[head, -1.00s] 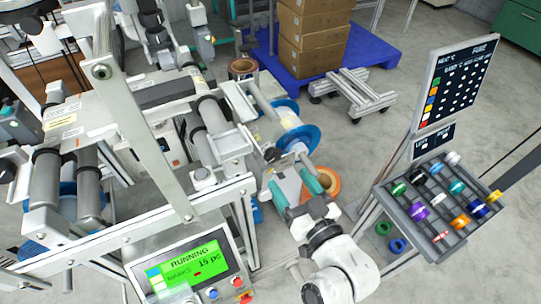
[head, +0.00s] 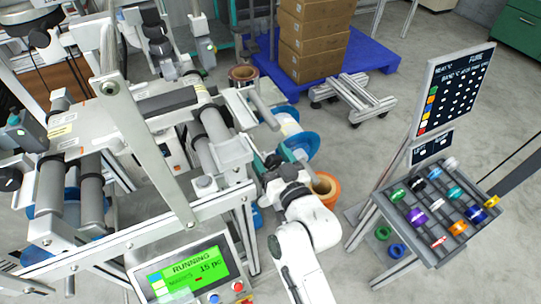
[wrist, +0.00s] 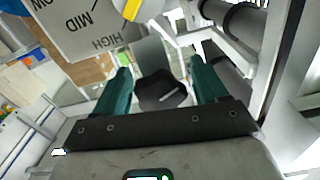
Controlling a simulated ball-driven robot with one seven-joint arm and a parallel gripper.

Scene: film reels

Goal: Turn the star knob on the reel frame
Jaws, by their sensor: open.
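The black star knob (wrist: 162,92) shows in the wrist view between the two teal fingers of my gripper (wrist: 163,88). A pale line marks its face. The fingers are open, one on each side of the knob, with gaps visible to both. In the head view my gripper (head: 270,160) is at the right side of the reel frame (head: 237,150), largely hidden by my wrist, and I cannot make out the knob there. A grey plate (wrist: 85,25) lettered MID and HIGH, with a third word partly cut off, lies beyond the knob beside a yellow pointer (wrist: 131,9).
A blue reel (head: 300,138) and an orange reel (head: 325,188) are close to my arm. A sloped rack (head: 440,215) of coloured rolls stands at the right. The control panel (head: 190,272) reads RUNNING.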

